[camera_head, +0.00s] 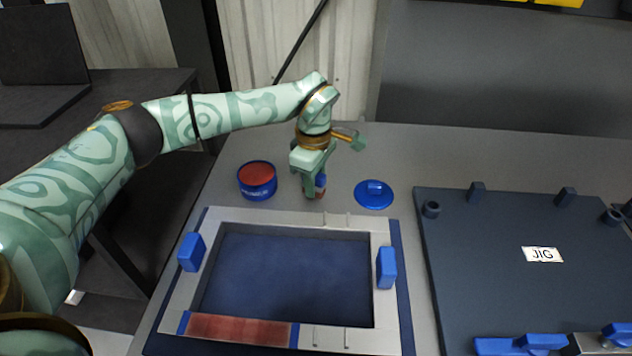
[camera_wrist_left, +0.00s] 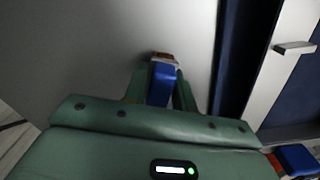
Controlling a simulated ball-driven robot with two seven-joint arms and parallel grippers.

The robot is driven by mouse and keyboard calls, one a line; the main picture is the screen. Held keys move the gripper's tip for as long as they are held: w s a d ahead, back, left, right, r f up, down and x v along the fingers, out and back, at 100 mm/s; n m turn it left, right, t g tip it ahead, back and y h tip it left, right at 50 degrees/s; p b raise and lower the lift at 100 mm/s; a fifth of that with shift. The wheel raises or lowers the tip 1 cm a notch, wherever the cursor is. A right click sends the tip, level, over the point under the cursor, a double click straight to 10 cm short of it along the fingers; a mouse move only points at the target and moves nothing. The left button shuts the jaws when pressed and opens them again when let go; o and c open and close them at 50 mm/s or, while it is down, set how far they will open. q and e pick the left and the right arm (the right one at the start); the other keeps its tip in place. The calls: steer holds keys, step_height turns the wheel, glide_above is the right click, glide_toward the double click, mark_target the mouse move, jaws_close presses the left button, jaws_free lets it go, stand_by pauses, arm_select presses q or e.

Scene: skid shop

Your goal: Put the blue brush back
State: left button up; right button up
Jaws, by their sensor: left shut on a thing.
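The blue brush (camera_head: 321,183) is upright between the fingers of my left gripper (camera_head: 314,190). Its reddish-brown lower end is close to the tabletop; I cannot tell whether it touches. In the left wrist view the blue brush (camera_wrist_left: 161,84) sits between the two green fingers of my left gripper (camera_wrist_left: 161,80), which is shut on it. A blue can (camera_head: 257,191) with red inside its open top stands just left of the gripper. A round blue lid (camera_head: 374,195) with a raised grip lies to the right. My right gripper is not in view.
A light rectangular frame (camera_head: 290,216) with blue blocks and a red front strip lies in front of the gripper on a dark blue board. A dark plate with pegs, labelled JIG (camera_head: 480,235), lies to the right. The grey tabletop behind the lid is clear.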

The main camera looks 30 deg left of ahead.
arm_select(q)
steer(key=o, duration=1)
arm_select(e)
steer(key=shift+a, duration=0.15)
arm_select(q)
step_height(320, 180, up, 12)
steer(key=p, duration=0.4)
steer(key=shift+r+p, duration=0.15)
steer(key=shift+p, duration=0.25)
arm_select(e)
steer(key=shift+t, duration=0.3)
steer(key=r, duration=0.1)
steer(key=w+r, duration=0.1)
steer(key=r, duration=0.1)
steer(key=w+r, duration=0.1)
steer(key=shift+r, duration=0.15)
